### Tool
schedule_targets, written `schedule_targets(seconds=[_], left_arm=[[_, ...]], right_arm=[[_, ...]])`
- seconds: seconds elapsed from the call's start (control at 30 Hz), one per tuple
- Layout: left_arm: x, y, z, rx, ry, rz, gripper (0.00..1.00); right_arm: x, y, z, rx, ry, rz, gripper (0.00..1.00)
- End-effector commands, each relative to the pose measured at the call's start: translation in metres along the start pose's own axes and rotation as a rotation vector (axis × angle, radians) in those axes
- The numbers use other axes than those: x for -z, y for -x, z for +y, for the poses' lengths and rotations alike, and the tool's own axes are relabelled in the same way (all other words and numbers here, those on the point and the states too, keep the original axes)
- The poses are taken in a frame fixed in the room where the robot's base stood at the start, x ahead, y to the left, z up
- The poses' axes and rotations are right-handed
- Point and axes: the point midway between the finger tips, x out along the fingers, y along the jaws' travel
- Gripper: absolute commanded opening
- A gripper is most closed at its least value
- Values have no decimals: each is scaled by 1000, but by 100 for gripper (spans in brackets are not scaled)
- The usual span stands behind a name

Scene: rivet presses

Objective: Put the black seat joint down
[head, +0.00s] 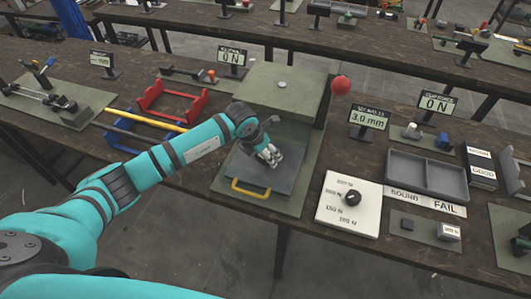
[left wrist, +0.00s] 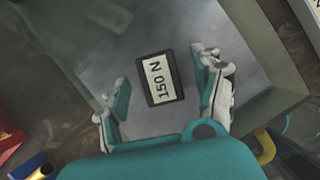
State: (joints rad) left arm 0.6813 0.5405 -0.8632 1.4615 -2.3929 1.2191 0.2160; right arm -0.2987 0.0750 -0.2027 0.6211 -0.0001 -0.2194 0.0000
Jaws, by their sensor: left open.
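A small black block with a white "150 N" label (left wrist: 162,78), which seems to be the black seat joint, lies on the grey plate (left wrist: 195,25) in the left wrist view. My left gripper (left wrist: 163,72) is open, with one finger on each side of the block and a visible gap to both. In the head view my left gripper (head: 269,155) points down over the same plate (head: 245,176), in front of the press (head: 285,85); the block is hidden there by the gripper. My right gripper is not in view.
The plate has a yellow handle (head: 250,191) at its front. A white dial panel (head: 348,204) and a grey two-part tray (head: 425,175) stand to the right. A red frame (head: 172,105) and a yellow bar (head: 145,119) lie left. A red ball (head: 341,85) sits beside the press.

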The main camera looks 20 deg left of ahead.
Motion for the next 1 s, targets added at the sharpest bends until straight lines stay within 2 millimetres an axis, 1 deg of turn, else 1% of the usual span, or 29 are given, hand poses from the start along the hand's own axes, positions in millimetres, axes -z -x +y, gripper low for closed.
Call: schedule_targets(seconds=[0.1, 0.13, 0.6, 0.87, 1.0], left_arm=[[0, 0, 0, 0, 0, 0, 67], [0, 0, 0, 0, 0, 0, 65], [0, 1, 0, 0, 1, -1, 3], [-1, 2, 0, 0, 1, -2, 3], [-5, 10, 1, -1, 1, -3, 3]], right_arm=[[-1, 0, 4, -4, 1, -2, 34], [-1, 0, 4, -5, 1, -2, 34], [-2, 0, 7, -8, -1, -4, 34], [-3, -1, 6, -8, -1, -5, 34], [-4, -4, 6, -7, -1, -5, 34]])
